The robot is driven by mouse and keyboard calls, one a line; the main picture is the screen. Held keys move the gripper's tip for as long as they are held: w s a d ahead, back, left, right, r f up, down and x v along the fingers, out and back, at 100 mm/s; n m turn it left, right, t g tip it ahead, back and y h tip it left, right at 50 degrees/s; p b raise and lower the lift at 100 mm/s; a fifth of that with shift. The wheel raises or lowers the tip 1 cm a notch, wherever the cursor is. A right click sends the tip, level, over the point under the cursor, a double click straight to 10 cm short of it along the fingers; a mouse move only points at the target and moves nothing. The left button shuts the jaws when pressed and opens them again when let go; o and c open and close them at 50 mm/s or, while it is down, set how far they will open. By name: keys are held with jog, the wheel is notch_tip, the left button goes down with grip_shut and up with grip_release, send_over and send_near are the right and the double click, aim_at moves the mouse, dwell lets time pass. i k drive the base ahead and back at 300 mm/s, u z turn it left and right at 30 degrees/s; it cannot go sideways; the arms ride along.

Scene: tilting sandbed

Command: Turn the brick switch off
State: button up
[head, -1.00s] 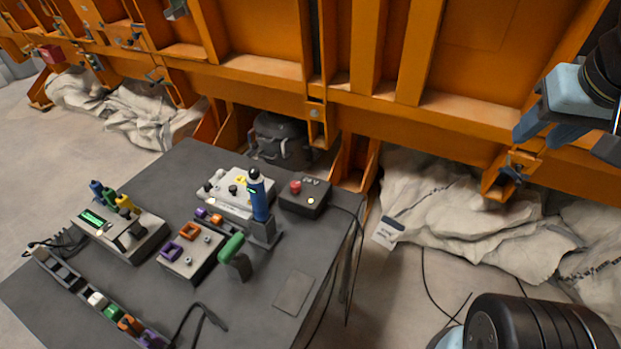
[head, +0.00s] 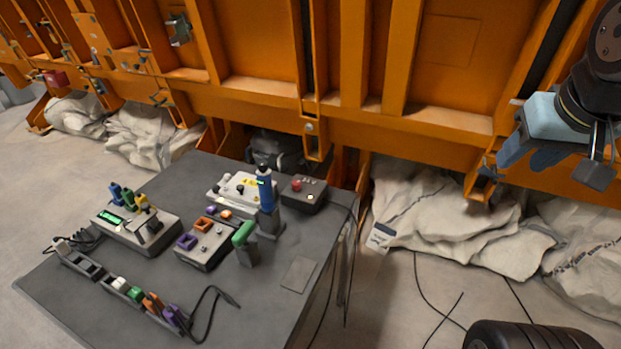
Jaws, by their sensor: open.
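I cannot tell for sure which device is the brick switch. A black box (head: 304,194) with a red button and small knobs sits at the far right of the dark table. A grey box (head: 205,245) with orange and purple square frames sits near the middle. A grey console (head: 138,229) with a green display and a lever stands at the left. A pale panel (head: 232,187) with a yellow part and small knobs lies behind. No switch position can be read. My gripper (head: 530,158), with blue fingers, is open and empty at the upper right, well away from the table.
A blue handheld device (head: 266,192) stands upright beside a green-handled tool (head: 244,236). A rack of coloured pieces (head: 118,284) and a black cable lie along the table's front left. An orange steel frame (head: 440,130) runs behind. Pale sacks (head: 455,215) lie right of the table.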

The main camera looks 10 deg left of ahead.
aim_at(296, 184)
jog(key=u, duration=0.15)
jog(key=i, duration=0.9)
jog(key=z, duration=0.1)
